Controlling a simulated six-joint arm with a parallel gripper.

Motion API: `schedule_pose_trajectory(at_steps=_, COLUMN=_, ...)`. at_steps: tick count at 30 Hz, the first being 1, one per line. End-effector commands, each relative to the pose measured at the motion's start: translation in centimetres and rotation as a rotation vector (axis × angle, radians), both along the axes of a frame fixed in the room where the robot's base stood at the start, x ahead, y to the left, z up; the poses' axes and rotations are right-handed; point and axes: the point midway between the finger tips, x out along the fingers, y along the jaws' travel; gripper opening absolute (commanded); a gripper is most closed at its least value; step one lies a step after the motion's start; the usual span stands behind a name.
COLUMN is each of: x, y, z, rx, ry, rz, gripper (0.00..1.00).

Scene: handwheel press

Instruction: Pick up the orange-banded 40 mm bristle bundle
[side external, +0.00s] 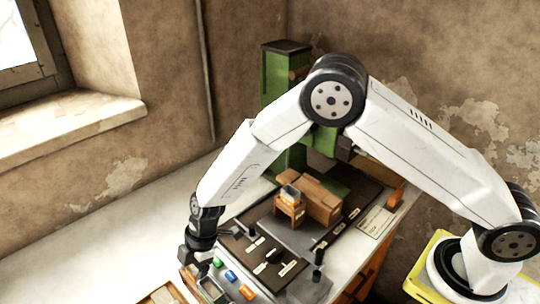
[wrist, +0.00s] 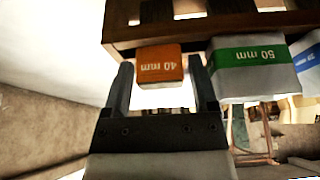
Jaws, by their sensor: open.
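The orange-banded 40 mm bristle bundle (wrist: 160,68) shows in the wrist view, its label upside down, at the edge of a dark brown wooden rack (wrist: 240,22). My gripper (wrist: 164,78) is open, with one dark finger on each side of the orange band. A gap shows at the left finger; the right finger is close to the band, and I cannot tell if it touches. In the side view my gripper (side external: 203,268) is low at the front left of the bench, its fingertips hard to make out.
A green-banded 50 mm bundle (wrist: 255,68) sits just right of my right finger, with a blue-banded one (wrist: 310,62) beyond. In the side view, small blue (side external: 217,262), green (side external: 231,276) and orange (side external: 247,292) pieces lie in a row. A green press (side external: 285,75) stands behind.

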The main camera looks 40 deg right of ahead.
Motion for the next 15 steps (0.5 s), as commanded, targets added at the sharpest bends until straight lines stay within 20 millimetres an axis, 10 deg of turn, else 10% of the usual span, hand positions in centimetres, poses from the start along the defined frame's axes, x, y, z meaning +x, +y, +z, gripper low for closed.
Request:
schedule_pose_trajectory(at_steps=5, x=0.0, y=-0.02, z=0.01, rx=0.0, ry=0.0, rz=0.0, gripper=0.72)
schedule_pose_trajectory(at_steps=12, x=0.01, y=-0.02, z=0.02, rx=0.0, ry=0.0, rz=0.0, gripper=0.0)
schedule_pose_trajectory(at_steps=15, x=0.01, y=-0.02, z=0.02, rx=0.0, ry=0.0, rz=-0.001, gripper=0.0)
